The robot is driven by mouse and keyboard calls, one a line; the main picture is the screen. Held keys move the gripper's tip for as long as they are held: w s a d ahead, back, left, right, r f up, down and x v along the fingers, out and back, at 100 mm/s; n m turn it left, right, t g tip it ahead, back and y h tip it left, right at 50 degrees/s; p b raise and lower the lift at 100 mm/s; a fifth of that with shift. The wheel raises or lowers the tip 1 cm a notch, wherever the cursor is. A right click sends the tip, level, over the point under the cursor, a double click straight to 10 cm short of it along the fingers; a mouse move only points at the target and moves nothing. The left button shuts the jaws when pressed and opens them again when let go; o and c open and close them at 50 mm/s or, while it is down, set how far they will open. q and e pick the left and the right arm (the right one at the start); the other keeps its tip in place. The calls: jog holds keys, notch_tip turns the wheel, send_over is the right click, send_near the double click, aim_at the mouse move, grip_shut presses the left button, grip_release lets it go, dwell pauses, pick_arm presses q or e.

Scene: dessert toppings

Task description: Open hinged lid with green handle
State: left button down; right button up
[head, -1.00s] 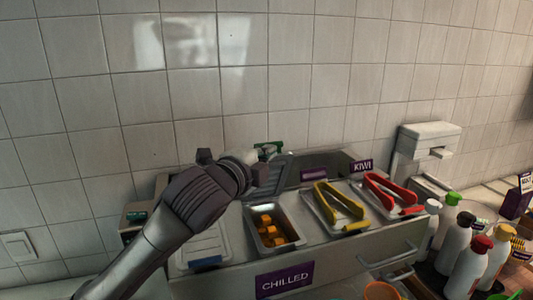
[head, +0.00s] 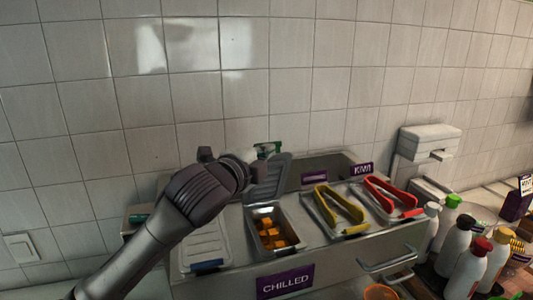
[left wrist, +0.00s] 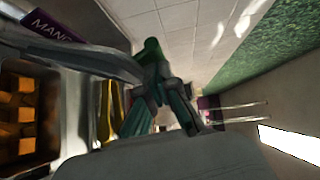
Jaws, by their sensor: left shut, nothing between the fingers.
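The lid (head: 271,178) stands raised on edge at the back of a metal bin of orange cubes (head: 274,235). A green piece (head: 268,147), apparently its handle, shows at the top of the lid beside my left gripper (head: 260,157). My left gripper is shut and empty, close against the upper part of the lid; whether it touches is hard to tell. In the left wrist view, green parts (left wrist: 152,62) fill the middle, and the orange cubes (left wrist: 20,115) show at the left. My right gripper is not in view.
A closed lid with a blue handle (head: 207,266) lies left of the open bin. Yellow tongs (head: 340,205) and red tongs (head: 390,193) lie to the right. Several bottles (head: 455,245) stand at the far right. The tiled wall (head: 330,90) is close behind.

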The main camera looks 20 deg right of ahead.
pick_arm(q)
jog(key=w+r+p, duration=0.2)
jog(key=w, duration=0.5)
jog(key=shift+a+p, duration=0.15)
jog(key=shift+p, duration=0.15)
